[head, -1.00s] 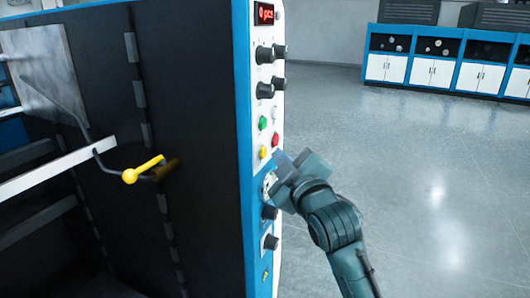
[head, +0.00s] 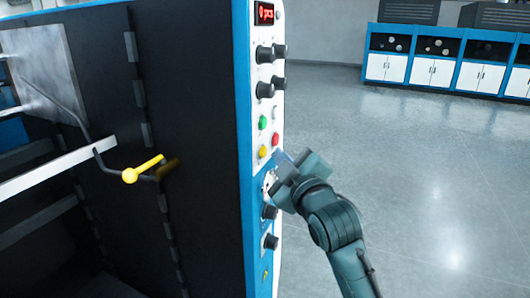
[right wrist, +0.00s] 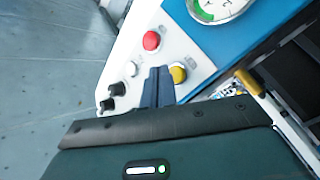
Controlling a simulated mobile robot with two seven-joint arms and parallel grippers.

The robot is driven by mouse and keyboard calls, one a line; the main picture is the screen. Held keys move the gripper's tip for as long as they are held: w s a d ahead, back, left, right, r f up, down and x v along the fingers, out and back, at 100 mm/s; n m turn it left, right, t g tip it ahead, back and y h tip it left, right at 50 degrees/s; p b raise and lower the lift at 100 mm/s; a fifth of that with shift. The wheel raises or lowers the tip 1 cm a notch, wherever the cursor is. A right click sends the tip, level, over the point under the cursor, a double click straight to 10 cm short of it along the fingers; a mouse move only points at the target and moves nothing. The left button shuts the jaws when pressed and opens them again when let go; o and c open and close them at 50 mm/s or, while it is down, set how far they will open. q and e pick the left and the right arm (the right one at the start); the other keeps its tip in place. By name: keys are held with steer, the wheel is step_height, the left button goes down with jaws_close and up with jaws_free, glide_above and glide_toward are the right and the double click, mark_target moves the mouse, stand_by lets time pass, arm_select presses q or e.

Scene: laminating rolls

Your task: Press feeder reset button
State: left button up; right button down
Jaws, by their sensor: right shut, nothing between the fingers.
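The machine's white control panel has a green button (head: 263,122), a white button (head: 276,113), a yellow button (head: 263,151) and a red button (head: 275,139). I cannot read which one is the feeder reset. My right gripper (head: 281,157) is shut and empty, just in front of the panel, below the red button. In the right wrist view the closed fingertips (right wrist: 159,72) point at the panel between the yellow button (right wrist: 178,74) and the white button (right wrist: 131,68), with the red button (right wrist: 151,41) beyond them. Contact with the panel cannot be told. My left gripper is not in view.
Black knobs (head: 265,90) sit above the buttons and more knobs (head: 270,242) below. A red display (head: 264,13) tops the panel. A round gauge (right wrist: 215,8) is near the fingers. A yellow-tipped lever (head: 130,176) sticks out at left. The floor at right is clear.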

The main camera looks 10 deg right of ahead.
steer(key=shift+a, duration=0.15)
stand_by(0.8)
steer(key=shift+w+a+p, duration=0.2)
steer(key=shift+a+p, duration=0.05)
steer(key=shift+p, duration=0.05)
steer(key=shift+w+a, duration=0.25)
steer(key=shift+a, duration=0.05)
stand_by(0.6)
steer(key=shift+s+d+p, duration=0.1)
steer(key=shift+p, duration=0.2)
steer(key=shift+s+d+p, duration=0.3)
steer(key=shift+s+d, duration=0.1)
steer(key=shift+d, duration=0.15)
